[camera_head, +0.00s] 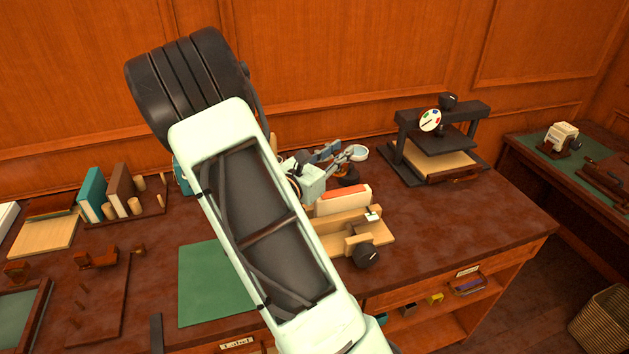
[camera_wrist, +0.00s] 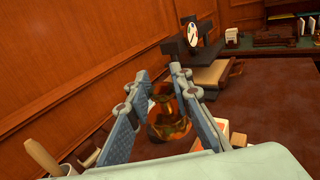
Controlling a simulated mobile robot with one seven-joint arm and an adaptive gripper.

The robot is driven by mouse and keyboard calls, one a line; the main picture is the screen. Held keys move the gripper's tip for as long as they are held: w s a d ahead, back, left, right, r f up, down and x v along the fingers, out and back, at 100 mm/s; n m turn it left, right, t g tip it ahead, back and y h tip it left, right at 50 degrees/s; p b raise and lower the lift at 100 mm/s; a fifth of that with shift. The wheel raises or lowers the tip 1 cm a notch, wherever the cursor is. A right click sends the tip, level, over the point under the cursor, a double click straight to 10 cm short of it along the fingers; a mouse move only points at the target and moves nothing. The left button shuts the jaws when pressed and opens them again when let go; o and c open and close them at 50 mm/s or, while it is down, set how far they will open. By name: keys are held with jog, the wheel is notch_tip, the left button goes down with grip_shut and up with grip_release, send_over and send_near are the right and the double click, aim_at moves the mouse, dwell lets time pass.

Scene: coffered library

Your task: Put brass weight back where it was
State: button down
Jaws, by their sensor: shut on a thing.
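My gripper (camera_head: 337,157) is above the back middle of the dark red desk (camera_head: 480,222), its fingers pointing right in the head view. In the wrist view my gripper (camera_wrist: 158,76) has its two blue-grey fingers on either side of the shiny, golden-brown brass weight (camera_wrist: 171,112), and it is shut on it. The weight has a narrow neck and a rounded body. My arm hides part of the desk there.
A wooden clamp (camera_head: 378,231) with a red-covered book (camera_head: 343,198) stands just in front of my gripper. A black press (camera_head: 437,140) stands to the right. Books (camera_head: 119,187) and wooden pegs are at the left. A green mat (camera_head: 207,284) lies in front. The desk's right end is clear.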

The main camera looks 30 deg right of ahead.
jog(key=w+f, duration=0.8)
jog(key=w, duration=0.1)
jog(key=w+d+f+p, duration=0.1)
jog(key=w+f, duration=0.3)
jog(key=shift+w+f, duration=0.15)
jog(key=shift+f, duration=0.2)
jog(key=shift+a+f+b, duration=0.1)
jog(key=shift+f+b, duration=0.4)
jog(key=shift+b, duration=0.05)
jog(key=shift+f, duration=0.1)
